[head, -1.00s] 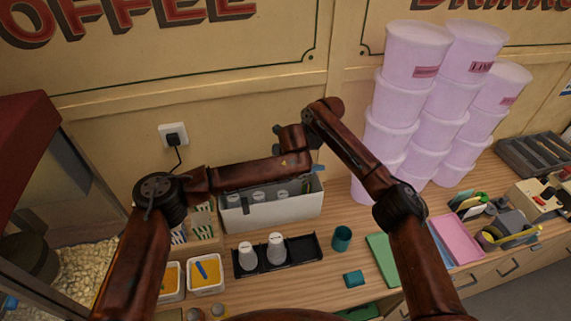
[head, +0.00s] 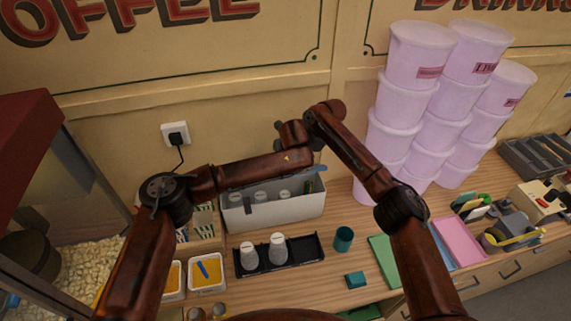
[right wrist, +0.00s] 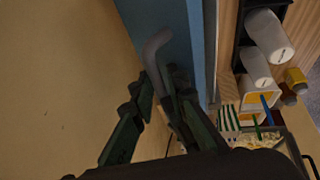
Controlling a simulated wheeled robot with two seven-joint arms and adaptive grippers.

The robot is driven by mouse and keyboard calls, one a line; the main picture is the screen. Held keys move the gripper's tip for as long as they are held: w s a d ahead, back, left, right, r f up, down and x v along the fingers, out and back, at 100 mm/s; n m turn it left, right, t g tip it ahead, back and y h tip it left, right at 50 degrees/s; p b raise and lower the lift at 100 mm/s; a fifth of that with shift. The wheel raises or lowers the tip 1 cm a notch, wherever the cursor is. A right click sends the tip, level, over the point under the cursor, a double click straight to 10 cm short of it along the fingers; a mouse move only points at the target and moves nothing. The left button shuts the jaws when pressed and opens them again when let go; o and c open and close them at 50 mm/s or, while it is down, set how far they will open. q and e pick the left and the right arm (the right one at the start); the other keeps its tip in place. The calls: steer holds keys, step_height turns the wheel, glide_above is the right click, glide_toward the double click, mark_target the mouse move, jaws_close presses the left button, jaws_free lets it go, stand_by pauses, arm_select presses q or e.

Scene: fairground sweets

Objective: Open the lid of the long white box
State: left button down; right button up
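The long white box (head: 290,211) stands on the counter against the wall in the head view. Its top looks open at the front, with several pale round items inside. My left forearm crosses above it and hides its back edge; my left gripper is hidden. My right gripper (right wrist: 161,80) shows in the right wrist view, dark green fingers close to a bent grey piece. I cannot tell whether they hold it. A blue panel (right wrist: 180,40) lies just beside the fingers; a small blue edge (head: 319,168) shows above the box's right end. Whether these are the lid is unclear.
A black tray (head: 309,251) with two white cups stands in front of the box. A teal cup (head: 343,239) and a small teal block (head: 355,280) are to its right. Stacked pink tubs (head: 402,100) rise at the right. A wall socket (head: 175,134) is behind at left.

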arm_select(q)
steer(key=shift+w+a+f, duration=0.1)
steer(key=shift+a+f, duration=0.05)
steer(key=shift+f, duration=0.1)
arm_select(e)
steer(key=o, duration=0.3)
steer(key=shift+w+r, duration=0.1)
steer(key=shift+w, duration=0.05)
steer(key=shift+r, duration=0.3)
